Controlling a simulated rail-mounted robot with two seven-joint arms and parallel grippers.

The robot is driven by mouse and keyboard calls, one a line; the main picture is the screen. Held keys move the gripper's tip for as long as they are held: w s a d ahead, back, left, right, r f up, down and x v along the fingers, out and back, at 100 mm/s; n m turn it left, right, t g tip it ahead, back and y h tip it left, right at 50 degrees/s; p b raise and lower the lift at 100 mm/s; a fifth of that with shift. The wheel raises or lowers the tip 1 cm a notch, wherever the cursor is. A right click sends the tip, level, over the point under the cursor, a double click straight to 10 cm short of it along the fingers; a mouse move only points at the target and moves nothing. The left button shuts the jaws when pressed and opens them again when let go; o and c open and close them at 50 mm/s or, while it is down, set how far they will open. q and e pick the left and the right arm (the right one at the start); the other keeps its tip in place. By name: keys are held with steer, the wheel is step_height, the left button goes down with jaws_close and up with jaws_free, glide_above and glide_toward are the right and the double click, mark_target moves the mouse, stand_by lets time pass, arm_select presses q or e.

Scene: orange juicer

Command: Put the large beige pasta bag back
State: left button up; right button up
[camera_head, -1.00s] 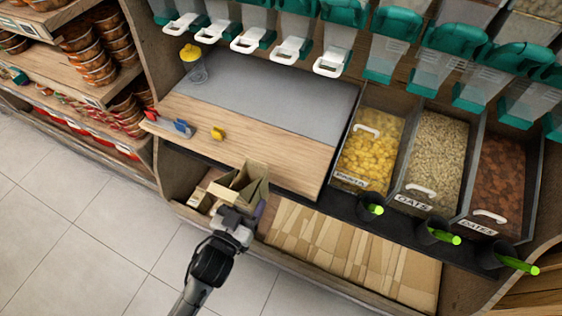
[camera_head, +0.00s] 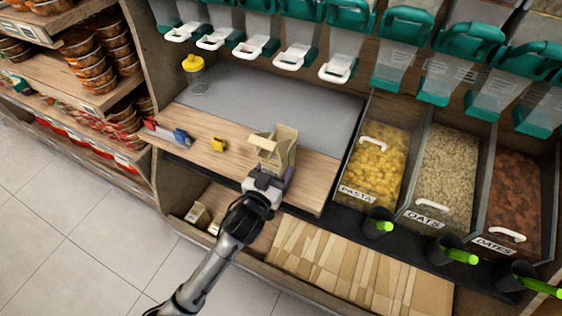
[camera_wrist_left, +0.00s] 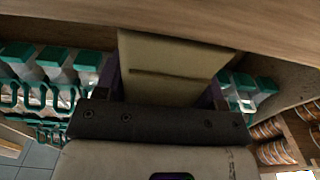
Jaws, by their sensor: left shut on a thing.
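The beige paper bag (camera_head: 276,150) stands upright with an open top, held over the front part of the wooden counter (camera_head: 208,122). It also fills the upper middle of the left wrist view (camera_wrist_left: 172,62). My left gripper (camera_head: 270,178) is shut on the lower part of the bag, a finger on each side. I cannot tell whether the bag's base touches the counter. My right gripper is not in view.
Smaller bags (camera_head: 198,213) sit in the low compartment, beside flat paper bags (camera_head: 350,266). Pasta (camera_head: 375,155), oats (camera_head: 445,165) and dates bins stand right. A yellow-lidded jar (camera_head: 195,78) and small clips (camera_head: 219,145) are on the counter; dispensers hang above.

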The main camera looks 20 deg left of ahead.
mark_target(286, 153)
arm_select(q)
steer(key=w, duration=0.1)
steer(key=w+b, duration=0.1)
steer(key=w, duration=0.1)
steer(key=shift+w+d+f+b, duration=0.1)
steer(key=shift+w+f+b, duration=0.1)
steer(key=shift+w+b, duration=0.1)
steer(key=shift+s+r, duration=0.1)
steer(key=shift+s, duration=0.15)
steer(key=shift+w+f, duration=0.15)
steer(key=shift+f, duration=0.05)
steer(key=o, duration=1)
steer(key=shift+o, duration=0.4)
